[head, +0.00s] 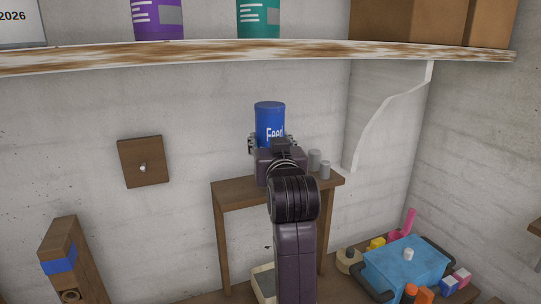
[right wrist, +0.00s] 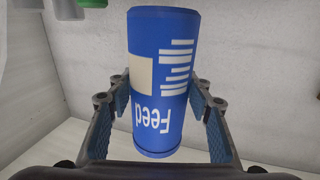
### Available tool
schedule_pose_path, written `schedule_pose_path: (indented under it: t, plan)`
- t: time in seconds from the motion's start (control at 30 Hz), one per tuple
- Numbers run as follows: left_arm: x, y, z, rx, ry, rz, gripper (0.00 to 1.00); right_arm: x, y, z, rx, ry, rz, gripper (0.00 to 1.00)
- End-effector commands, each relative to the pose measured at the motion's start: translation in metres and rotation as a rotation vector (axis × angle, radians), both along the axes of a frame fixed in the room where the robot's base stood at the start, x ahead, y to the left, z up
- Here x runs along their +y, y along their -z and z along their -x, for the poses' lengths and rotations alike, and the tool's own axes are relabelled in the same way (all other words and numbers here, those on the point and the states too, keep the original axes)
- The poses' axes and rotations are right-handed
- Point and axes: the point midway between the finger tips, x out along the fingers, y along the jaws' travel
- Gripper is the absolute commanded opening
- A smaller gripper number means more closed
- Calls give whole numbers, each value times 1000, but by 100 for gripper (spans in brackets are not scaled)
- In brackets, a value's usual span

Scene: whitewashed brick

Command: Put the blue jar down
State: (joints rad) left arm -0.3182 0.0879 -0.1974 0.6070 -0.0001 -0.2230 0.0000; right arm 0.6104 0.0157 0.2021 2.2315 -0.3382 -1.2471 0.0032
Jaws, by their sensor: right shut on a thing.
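The blue jar (head: 270,118), marked "Feed", is upright in the middle of the head view. My right gripper (head: 268,143) is shut on it, with a finger on each side. In the right wrist view the blue jar (right wrist: 160,60) shows upside down between the two blue-padded fingers (right wrist: 163,110). In the head view the jar is in line with a small wooden table (head: 228,192). My gripper hides the jar's base, so I cannot tell whether it touches the table. My left gripper is not in view.
Two small grey cans (head: 314,160) stand on the table's right part. A worn shelf (head: 200,59) with a purple can (head: 158,18) and a teal can (head: 258,18) runs above. A blue cooler-like box (head: 405,262) sits among small items at lower right.

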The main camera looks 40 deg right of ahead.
Motion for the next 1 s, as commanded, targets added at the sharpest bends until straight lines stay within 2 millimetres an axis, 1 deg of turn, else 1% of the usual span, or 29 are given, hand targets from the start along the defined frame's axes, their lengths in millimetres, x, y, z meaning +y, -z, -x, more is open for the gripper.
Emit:
schedule_pose_path:
  t: [0.1,0.2,0.3,0.37,0.47,0.7,0.73,0.87,1.0]
  plan:
    - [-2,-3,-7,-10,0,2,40,0,13,1,2,0,1,6]
    - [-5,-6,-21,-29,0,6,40,0,27,1,3,1,1,6]
    - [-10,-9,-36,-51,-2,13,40,0,36,1,0,1,1,6]
    - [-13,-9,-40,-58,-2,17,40,0,38,1,-3,1,3,6]
    - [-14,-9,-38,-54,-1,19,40,0,38,1,-4,1,2,6]
    - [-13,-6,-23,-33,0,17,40,0,41,1,-4,1,2,6]
    - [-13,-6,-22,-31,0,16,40,0,42,0,1,1,0,49]
    - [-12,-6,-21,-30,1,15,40,0,42,0,1,1,0,64]
    - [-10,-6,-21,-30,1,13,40,0,42,0,1,0,0,64]
